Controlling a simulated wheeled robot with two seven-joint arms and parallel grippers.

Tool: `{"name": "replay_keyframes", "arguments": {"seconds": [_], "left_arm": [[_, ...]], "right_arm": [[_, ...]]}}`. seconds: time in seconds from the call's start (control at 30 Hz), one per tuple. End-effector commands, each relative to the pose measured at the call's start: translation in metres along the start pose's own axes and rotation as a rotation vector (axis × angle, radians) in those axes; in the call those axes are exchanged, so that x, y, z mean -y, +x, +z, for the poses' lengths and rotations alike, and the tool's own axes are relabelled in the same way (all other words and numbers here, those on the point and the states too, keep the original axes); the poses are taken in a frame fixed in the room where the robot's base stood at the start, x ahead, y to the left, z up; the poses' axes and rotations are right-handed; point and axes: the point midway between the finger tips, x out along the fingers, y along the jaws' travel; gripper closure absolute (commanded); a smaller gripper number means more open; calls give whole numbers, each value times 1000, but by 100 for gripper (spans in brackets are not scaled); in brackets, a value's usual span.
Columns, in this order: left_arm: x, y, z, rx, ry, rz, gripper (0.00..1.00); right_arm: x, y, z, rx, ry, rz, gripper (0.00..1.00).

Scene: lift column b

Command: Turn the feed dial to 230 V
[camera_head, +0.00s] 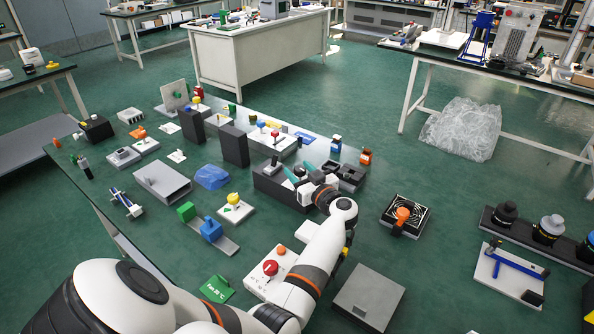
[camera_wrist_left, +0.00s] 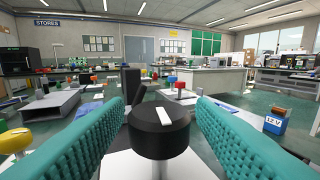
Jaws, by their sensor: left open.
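In the left wrist view a black round knob (camera_wrist_left: 165,128) with a white pointer mark on top stands on a pale stem over a white base. I take it to be the feed dial; no 230 V marking is readable. My left gripper's teal fingers (camera_wrist_left: 163,135) are open, one on each side of the knob; I cannot tell whether they touch it. My right gripper is not in view.
A blue 12 V box (camera_wrist_left: 275,121) stands to the right in the wrist view. In the head view, a fan unit (camera_head: 405,215) is to the right, a yellow-knobbed plate (camera_head: 236,209) to the left, and a red-button panel (camera_head: 267,271) beside my forearm. Upright dark blocks (camera_head: 234,146) stand behind.

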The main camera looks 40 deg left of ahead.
Motion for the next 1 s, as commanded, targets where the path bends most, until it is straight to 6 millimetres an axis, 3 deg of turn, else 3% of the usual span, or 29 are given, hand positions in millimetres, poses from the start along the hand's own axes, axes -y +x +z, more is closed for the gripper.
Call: {"name": "replay_keyframes", "arguments": {"seconds": [0.23, 0.5, 1.0], "left_arm": [[0, 0, 0, 0, -1, 0, 50], [0, 0, 0, 0, 0, 0, 92], [1, 0, -1, -2, -3, 229, 92]], "right_arm": [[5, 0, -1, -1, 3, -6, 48], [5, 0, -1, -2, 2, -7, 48], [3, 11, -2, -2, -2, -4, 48]]}}
